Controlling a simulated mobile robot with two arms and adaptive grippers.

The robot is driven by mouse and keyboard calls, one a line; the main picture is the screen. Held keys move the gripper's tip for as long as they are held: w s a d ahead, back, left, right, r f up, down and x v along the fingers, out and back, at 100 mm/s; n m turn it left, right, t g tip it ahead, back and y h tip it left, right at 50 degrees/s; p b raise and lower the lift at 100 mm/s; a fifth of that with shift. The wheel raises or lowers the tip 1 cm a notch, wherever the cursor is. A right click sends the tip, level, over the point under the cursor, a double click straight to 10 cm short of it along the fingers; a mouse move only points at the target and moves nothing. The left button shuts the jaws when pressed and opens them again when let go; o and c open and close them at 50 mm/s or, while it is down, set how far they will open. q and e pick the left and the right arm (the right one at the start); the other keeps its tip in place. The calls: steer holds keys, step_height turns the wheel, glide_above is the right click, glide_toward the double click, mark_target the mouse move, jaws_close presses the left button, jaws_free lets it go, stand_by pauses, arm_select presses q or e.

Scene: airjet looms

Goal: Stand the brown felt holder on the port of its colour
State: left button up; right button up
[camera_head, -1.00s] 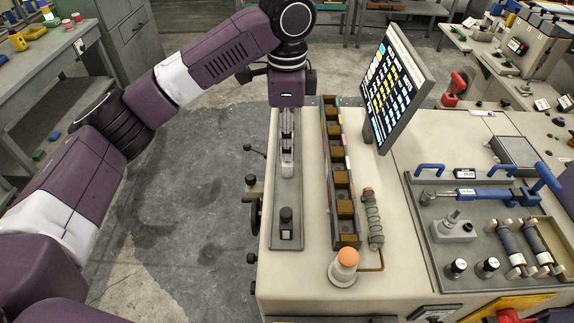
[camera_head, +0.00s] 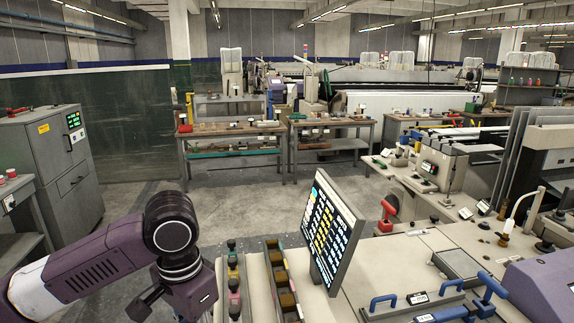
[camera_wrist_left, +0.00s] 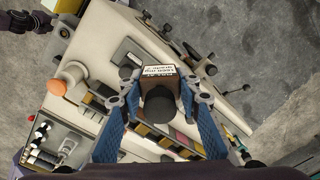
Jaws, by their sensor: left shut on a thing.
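In the left wrist view my left gripper (camera_wrist_left: 160,88) is shut on the brown felt holder (camera_wrist_left: 160,84), a small brown block with a white printed label and a dark round top. Its blue-and-grey fingers clasp it from both sides above the console. In the head view my left arm's wrist (camera_head: 183,285) is at the lower left; its fingers and the holder are hidden. A row of dark-topped pieces with coloured parts (camera_head: 233,270) stands beside it. A dark end of what seems my right arm (camera_wrist_left: 38,20) shows at the wrist view's upper left.
A long tray with brown compartments (camera_head: 281,277) runs beside the coloured pieces. A tilted screen (camera_head: 332,230) stands to its right. An orange-capped knob (camera_wrist_left: 75,72) stands on the console in the wrist view. Blue handles (camera_head: 385,303) rise at the right. Open floor lies beyond.

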arm_select(q)
steer(key=s+a+f+n, duration=0.3)
steer(key=s+f+n, duration=0.1)
steer(key=s+n, duration=0.3)
steer(key=s, duration=0.2)
steer(key=shift+s, duration=0.35)
